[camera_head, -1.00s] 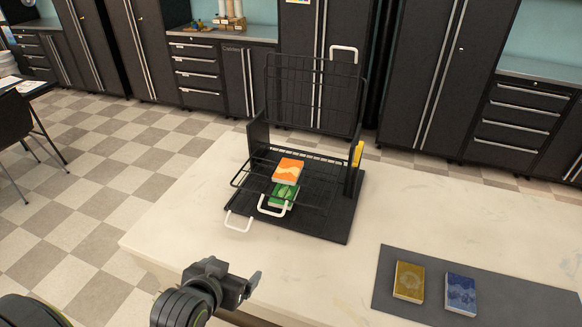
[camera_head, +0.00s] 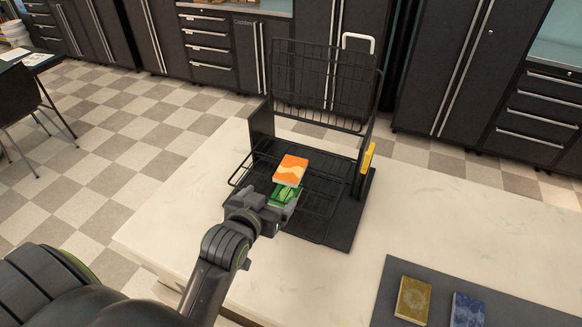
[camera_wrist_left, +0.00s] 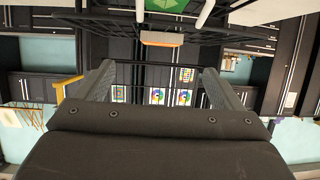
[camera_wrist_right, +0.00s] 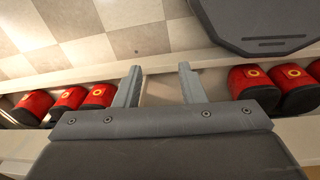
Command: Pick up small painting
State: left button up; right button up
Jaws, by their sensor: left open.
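No object is plainly marked as the small painting. Small picture-like cards with coloured circles (camera_wrist_left: 183,97) show far off between the fingers in the left wrist view. An orange-and-white patterned block (camera_head: 291,169) and a green block (camera_head: 284,195) are at the black wire rack. The orange block (camera_wrist_left: 162,38) and green block (camera_wrist_left: 165,4) also show in the left wrist view. My left gripper (camera_head: 274,204) is open at the rack's front, partly covering the green block; contact cannot be told. My right gripper (camera_wrist_right: 160,84) is open and empty.
The black wire rack (camera_head: 325,85) stands on the pale counter (camera_head: 440,190), its upright grid behind the blocks. A yellow block (camera_head: 413,299) and a blue block (camera_head: 467,311) lie on a grey mat (camera_head: 395,270). Red cans (camera_wrist_right: 250,82) show near my right gripper.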

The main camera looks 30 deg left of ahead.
pick_arm(q)
jog(key=p, duration=0.1)
send_near(287, 177)
jog(key=x, duration=0.3)
jog(key=shift+f, duration=0.1)
jog(key=shift+p+x, duration=1.35)
jog(key=shift+x, duration=0.9)
jog(key=shift+w+a+f, duration=0.1)
jog(key=shift+w, duration=0.4)
pick_arm(e)
jog(key=r, duration=0.2)
jog(key=w+r, duration=0.1)
jog(key=r, duration=0.1)
jog(key=shift+w+r, duration=0.1)
jog(key=shift+w, duration=0.1)
pick_arm(q)
jog(key=c, duration=1.1)
pick_arm(e)
jog(key=shift+w, duration=0.1)
